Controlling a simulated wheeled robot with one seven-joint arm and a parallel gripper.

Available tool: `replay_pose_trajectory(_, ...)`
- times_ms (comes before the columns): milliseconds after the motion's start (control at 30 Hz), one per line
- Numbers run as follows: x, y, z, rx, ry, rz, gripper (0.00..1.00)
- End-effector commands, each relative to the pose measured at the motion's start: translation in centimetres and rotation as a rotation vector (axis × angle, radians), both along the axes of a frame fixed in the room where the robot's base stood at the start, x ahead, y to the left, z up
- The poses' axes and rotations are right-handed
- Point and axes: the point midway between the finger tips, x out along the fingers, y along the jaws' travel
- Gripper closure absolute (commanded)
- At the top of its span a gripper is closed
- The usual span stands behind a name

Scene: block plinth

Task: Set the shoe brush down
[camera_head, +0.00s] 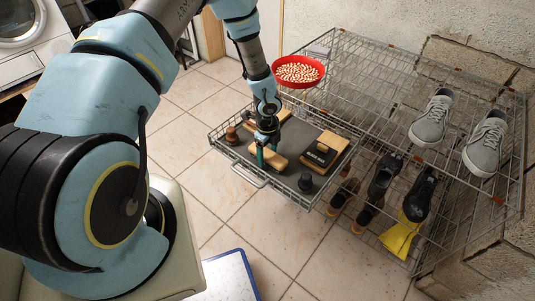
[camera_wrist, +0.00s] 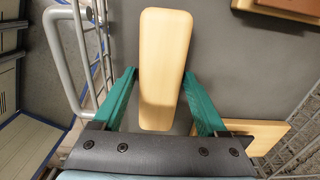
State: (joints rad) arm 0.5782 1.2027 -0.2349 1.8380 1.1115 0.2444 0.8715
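The shoe brush (camera_head: 268,157) shows as a pale wooden block lying on the grey mat (camera_head: 285,178) of the pulled-out wire shelf. In the wrist view its long wooden top (camera_wrist: 163,65) lies lengthwise between my green fingers; its bristles are hidden. My gripper (camera_head: 266,152) is low over the mat, with one finger on each side of the brush. In the wrist view my gripper (camera_wrist: 160,75) looks open, with a thin gap at the left fingertip. The right finger is very close to the brush's edge.
A red bowl (camera_head: 298,71) of pale pieces sits behind. Grey shoes (camera_head: 432,120) stand on the rack at right. A wire handle (camera_wrist: 75,60) edges the shelf.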

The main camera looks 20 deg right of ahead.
Motion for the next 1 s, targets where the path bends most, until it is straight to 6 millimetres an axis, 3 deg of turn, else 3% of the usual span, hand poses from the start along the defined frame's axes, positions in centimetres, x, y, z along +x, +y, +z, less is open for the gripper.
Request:
replay_pose_trajectory(100, 0.0, 0.0, 0.0, 0.000, 0.000, 0.000, 0.10)
replay_pose_trajectory(467, 0.0, 0.0, 0.8, -0.001, 0.000, 0.001, 0.10)
replay_pose_trajectory(1000, 0.1, 0.0, 10.7, 0.000, -0.001, 0.002, 0.10)
